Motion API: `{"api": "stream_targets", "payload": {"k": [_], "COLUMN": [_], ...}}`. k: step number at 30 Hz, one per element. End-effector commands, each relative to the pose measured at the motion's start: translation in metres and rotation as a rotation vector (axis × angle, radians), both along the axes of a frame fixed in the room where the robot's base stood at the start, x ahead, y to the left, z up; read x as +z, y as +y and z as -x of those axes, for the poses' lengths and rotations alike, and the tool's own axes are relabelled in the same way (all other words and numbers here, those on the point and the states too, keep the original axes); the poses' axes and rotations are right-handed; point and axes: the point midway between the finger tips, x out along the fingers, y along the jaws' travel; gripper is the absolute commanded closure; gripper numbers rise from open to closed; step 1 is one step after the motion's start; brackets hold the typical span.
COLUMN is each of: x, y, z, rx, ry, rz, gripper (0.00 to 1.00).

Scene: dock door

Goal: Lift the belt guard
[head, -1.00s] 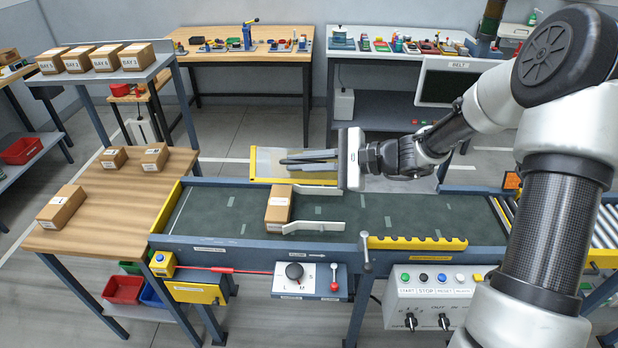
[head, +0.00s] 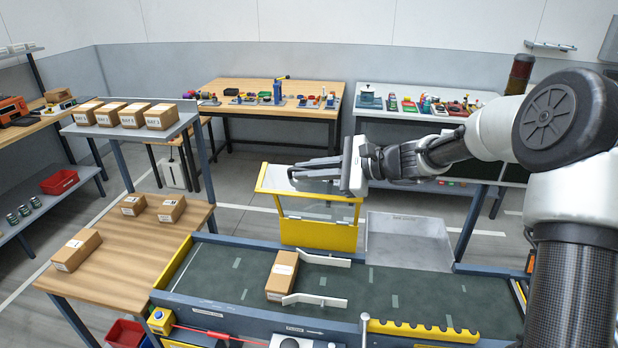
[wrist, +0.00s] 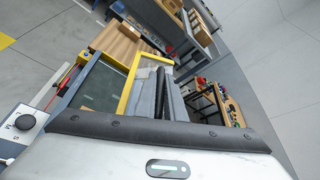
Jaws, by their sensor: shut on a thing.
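The belt guard (head: 318,236) is a clear panel in a yellow frame. In the head view it stands up behind the conveyor's far edge, with its yellow top rail raised. My gripper (head: 298,172) reaches in from the right at that top rail and is shut on the guard; the exact contact is hard to make out. In the wrist view the guard's yellow frame (wrist: 131,86) shows beside the dark fingers of my gripper (wrist: 163,92), which hide part of it.
The conveyor belt (head: 400,292) carries a cardboard box (head: 283,273) between two white guides. A clear bin-like panel (head: 408,240) stands behind the belt, right of the guard. A wooden table (head: 130,245) with boxes is at left. Benches with tools stand at the back.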

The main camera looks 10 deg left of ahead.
Motion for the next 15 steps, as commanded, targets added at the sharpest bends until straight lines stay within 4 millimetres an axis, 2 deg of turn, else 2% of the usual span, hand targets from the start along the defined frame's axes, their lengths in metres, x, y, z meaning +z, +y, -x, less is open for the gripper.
{"api": "stream_targets", "payload": {"k": [14, 15], "x": [0.0010, 0.0010], "y": [0.0017, 0.0017], "z": [-0.0015, -0.0014], "rx": [0.007, 0.007], "ry": [0.012, 0.012], "rz": [0.003, 0.003], "gripper": [1.00, 0.86]}}
